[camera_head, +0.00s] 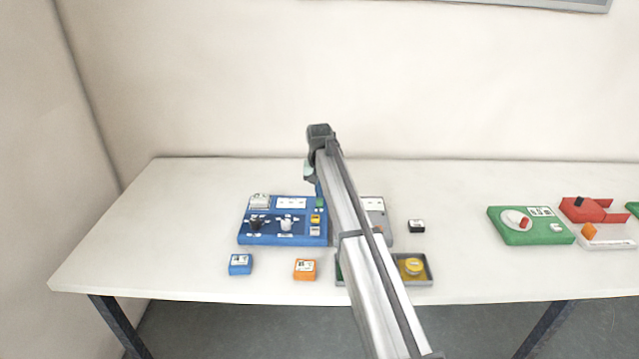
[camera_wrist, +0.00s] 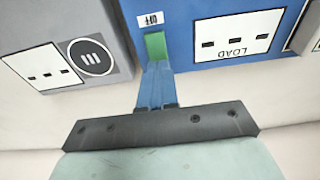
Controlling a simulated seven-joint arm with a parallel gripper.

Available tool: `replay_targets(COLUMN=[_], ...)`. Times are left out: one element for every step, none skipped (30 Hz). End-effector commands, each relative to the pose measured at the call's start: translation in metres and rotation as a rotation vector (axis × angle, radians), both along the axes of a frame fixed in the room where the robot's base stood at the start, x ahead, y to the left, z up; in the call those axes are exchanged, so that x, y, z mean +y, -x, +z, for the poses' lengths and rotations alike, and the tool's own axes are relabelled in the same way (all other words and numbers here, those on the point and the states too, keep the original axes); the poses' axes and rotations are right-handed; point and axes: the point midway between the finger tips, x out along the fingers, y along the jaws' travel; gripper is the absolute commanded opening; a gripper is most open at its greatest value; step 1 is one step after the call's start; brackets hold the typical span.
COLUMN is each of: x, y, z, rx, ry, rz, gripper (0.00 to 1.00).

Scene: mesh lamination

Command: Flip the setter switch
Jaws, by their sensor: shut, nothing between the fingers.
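A blue panel (camera_head: 262,239) stands on the table left of my arm. On its right edge is a small green piece (camera_head: 319,202) that looks like a switch; no label naming it the setter switch is readable. In the wrist view the green piece (camera_wrist: 155,46) sits beside a small white label (camera_wrist: 151,20) that seems to read OFF, upside down. My gripper (camera_wrist: 155,68) has its blue fingers shut together and empty, tips right at the green piece. I cannot tell whether they touch. In the head view the arm partly hides the gripper (camera_head: 318,188).
A grey box (camera_head: 386,236) stands just right of the panel, partly behind my arm. A black block (camera_head: 416,226), a blue block (camera_head: 240,263), an orange block (camera_head: 305,269) and a tray (camera_head: 428,284) with a yellow piece are nearby. A green device (camera_head: 505,236) stands farther right.

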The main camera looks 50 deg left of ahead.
Motion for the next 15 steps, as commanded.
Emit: replay_targets(x=[0.0001, 0.0002, 0.0002, 0.0003, 0.0003, 0.0003, 0.0003, 0.0003, 0.0003, 0.0003, 0.0003, 0.0003, 0.0005, 0.0007, 0.0013], y=[-0.0003, -0.0003, -0.0003, -0.0004, -0.0004, -0.0005, -0.0005, -0.0005, -0.0005, -0.0004, -0.0004, -0.0004, -0.0005, -0.0007, -0.0013], z=[-0.0022, -0.003, -0.0038, -0.0041, -0.0044, -0.0045, -0.0045, -0.0045, -0.0045, -0.0044, -0.0044, -0.0044, -0.0046, -0.0053, -0.0072], rx=[0.0, 0.0, 0.0, 0.0, 0.0, 0.0, 0.0, 0.0, 0.0, 0.0, 0.0, 0.0, 0.0, 0.0, 0.0], ry=[0.0, 0.0, 0.0, 0.0, 0.0, 0.0, 0.0, 0.0, 0.0, 0.0, 0.0, 0.0, 0.0, 0.0, 0.0], rz=[0.0, 0.0, 0.0, 0.0, 0.0, 0.0, 0.0, 0.0, 0.0, 0.0, 0.0, 0.0, 0.0, 0.0, 0.0], gripper=[0.0, 0.0, 0.0, 0.0, 0.0, 0.0, 0.0, 0.0, 0.0, 0.0, 0.0, 0.0, 0.0, 0.0, 0.0])
